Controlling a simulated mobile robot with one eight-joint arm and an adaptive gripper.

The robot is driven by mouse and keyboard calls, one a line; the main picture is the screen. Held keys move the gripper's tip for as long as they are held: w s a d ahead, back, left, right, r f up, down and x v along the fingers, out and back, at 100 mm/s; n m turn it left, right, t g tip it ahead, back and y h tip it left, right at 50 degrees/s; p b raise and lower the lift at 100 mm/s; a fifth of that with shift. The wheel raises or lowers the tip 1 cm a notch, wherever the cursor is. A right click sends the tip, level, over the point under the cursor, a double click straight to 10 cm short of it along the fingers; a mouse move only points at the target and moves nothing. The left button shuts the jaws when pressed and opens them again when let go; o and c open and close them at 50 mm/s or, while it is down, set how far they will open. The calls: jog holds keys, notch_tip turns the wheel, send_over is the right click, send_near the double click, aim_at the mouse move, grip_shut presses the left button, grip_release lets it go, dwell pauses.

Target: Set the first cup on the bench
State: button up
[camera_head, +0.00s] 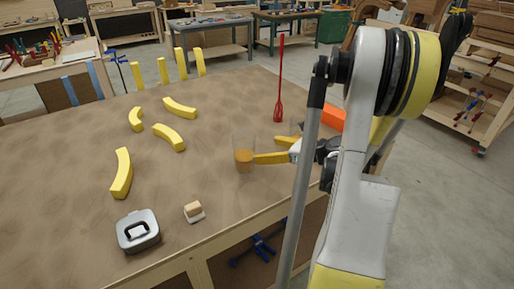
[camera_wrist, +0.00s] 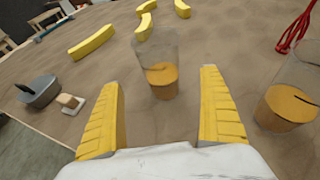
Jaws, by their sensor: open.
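A clear cup (camera_head: 244,160) with amber contents stands upright on the brown-topped bench (camera_head: 75,165), near its right side. In the wrist view this cup (camera_wrist: 162,82) appears centred between my fingertips, with a gap on each side. My gripper (camera_head: 266,148) is open and empty, low over the bench, its yellow fingers pointing left at the cup. The gripper also fills the lower wrist view (camera_wrist: 162,78).
Several curved yellow pieces (camera_head: 122,173) lie on the bench's left and far parts. A grey box-like item (camera_head: 138,231) and a small wood-and-white block (camera_head: 194,211) are near the front edge. A red long-handled tool (camera_head: 279,108) and an orange object (camera_head: 332,117) are at the right.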

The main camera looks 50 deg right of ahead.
jog(key=w+a+r+n+g, duration=0.1)
jog(key=a+r+n+g, duration=0.2)
jog(key=a+n, duration=0.65)
jog(key=a+r+n+g, duration=0.2)
jog(key=a+n, duration=0.4)
jog(key=a, duration=0.7)
jog(key=s+a+r+n+g+h, duration=0.1)
jog(key=s+a+r+n+h, duration=0.1)
jog(key=s+a+n, duration=0.9)
jog(key=a+n, duration=0.3)
jog(key=n, duration=0.4)
jog(key=shift+s+r+n, duration=0.3)
jog(key=shift+n, duration=0.05)
jog(key=shift+f+b, duration=0.55)
jog(key=shift+f, duration=0.05)
